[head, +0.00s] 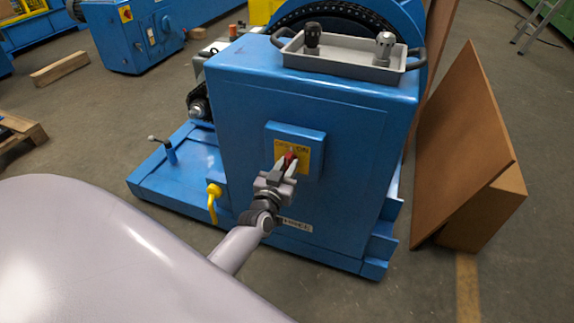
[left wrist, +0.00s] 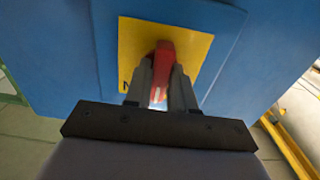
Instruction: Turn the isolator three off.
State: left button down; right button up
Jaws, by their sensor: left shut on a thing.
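The isolator is a blue box (head: 312,138) with a yellow plate (head: 303,150) on the front of the blue machine cabinet. The fingers hide the lower part of the handle. My right gripper is in neither view.
A grey tray (head: 340,70) with two dark-and-grey knobbed items sits on top of the cabinet. A yellow hook-shaped handle (head: 213,198) is at the cabinet's lower left. Brown boards (head: 462,150) lean close on the right. The floor in front is clear.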

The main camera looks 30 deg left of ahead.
pick_arm(q)
jog(key=n, duration=0.5)
jog(key=shift+f, duration=0.1)
jog(key=shift+n, duration=1.8)
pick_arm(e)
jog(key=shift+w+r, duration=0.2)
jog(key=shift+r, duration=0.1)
pick_arm(q)
jog(key=shift+n, duration=0.3)
jog(key=c, duration=1)
grip_release()
jog(key=shift+c, duration=0.2)
jog(key=shift+s, duration=0.1)
jog(key=p+v, duration=0.1)
jog(key=v, duration=0.6)
jog(key=shift+p, duration=0.3)
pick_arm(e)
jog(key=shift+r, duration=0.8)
